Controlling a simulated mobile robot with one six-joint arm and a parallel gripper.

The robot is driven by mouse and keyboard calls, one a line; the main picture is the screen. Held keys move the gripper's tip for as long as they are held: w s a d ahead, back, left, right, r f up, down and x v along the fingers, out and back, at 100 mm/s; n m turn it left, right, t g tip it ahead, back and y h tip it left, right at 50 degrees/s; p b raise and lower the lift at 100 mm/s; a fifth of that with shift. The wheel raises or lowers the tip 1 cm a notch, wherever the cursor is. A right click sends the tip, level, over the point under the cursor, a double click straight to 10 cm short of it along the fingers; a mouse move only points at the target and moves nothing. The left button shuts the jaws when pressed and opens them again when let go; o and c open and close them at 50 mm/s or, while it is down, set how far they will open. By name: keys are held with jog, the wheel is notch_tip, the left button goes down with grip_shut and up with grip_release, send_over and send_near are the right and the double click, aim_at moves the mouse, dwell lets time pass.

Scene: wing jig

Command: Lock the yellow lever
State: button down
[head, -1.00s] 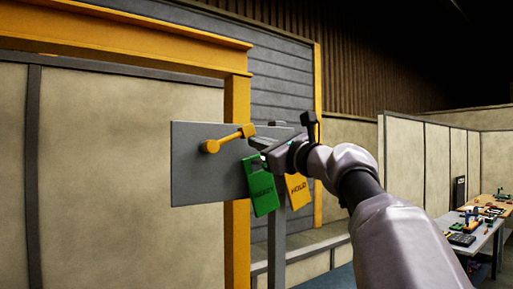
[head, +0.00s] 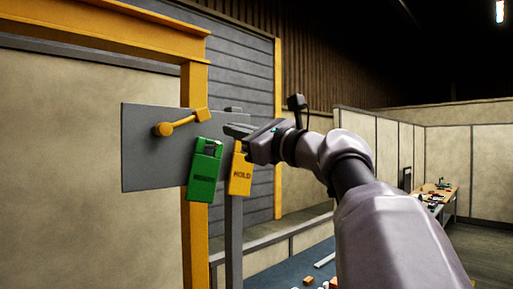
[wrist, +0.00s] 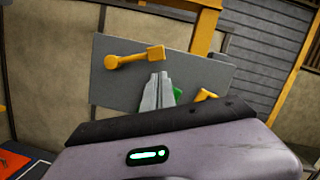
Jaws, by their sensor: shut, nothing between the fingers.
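The yellow lever (head: 182,122) is on a flat grey panel (head: 150,165). Its round hub is at the left and its arm slants slightly up to a block end at the right. It also shows in the wrist view (wrist: 134,57), above and left of the fingers. My gripper (head: 232,130) is to the right of the lever, apart from it in the head view, by the panel's right part. In the wrist view its fingers (wrist: 158,92) are together and empty. Whether the fingertips touch the panel cannot be told.
A yellow post (head: 194,240) and a grey post (head: 234,240) stand near the panel. A cluttered table (head: 436,193) stands far right.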

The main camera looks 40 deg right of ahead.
jog(key=b+v, duration=0.1)
jog(key=v, duration=0.8)
jog(key=shift+d+f+b, duration=0.15)
jog(key=shift+f+b, duration=0.1)
jog(key=shift+b, duration=0.1)
jog(key=shift+s, duration=0.15)
